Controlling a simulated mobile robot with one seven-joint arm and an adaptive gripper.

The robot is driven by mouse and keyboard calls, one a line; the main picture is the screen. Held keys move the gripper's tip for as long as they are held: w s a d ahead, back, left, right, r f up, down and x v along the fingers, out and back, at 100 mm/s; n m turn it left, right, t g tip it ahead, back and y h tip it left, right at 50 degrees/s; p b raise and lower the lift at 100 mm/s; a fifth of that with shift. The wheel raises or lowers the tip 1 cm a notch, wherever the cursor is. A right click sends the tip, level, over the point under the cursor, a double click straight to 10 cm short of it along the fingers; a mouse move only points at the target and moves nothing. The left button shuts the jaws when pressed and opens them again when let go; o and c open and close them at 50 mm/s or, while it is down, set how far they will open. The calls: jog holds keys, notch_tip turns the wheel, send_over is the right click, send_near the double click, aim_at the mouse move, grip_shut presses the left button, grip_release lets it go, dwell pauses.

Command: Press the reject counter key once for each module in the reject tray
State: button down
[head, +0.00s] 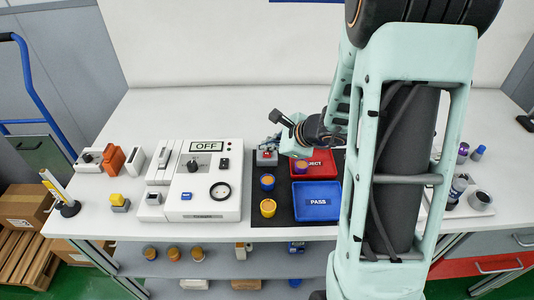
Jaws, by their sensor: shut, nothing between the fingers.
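The red reject tray (325,168) lies on the dark mat, partly covered by my arm. One module with an orange top (301,167) shows in its left part; I cannot tell whether my arm hides others. A small grey counter unit (266,158) with a red part on top stands just left of the tray; I take it to be the reject counter. My gripper (272,143) is shut and empty, its tips low over the back of this unit. I cannot tell whether they touch the key.
The blue PASS tray (317,202) lies in front of the reject tray, with no module visible. A white control panel (205,180) reading OFF stands to the left.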

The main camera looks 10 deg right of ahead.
aim_at(269, 156)
jog(key=shift+f+b, duration=0.2)
jog(key=shift+b, duration=0.1)
dwell(0.4)
jog(key=shift+f+b, duration=0.25)
jog(key=shift+b, duration=0.2)
jog(key=shift+f+b, duration=0.35)
jog(key=shift+b, duration=0.15)
dwell(0.5)
jog(key=shift+r, duration=0.1)
dwell(0.3)
jog(key=shift+r+p, duration=0.5)
jog(key=shift+r, duration=0.2)
jog(key=shift+r, duration=0.1)
jog(key=shift+r+p, duration=1.85)
jog(key=shift+r, duration=0.55)
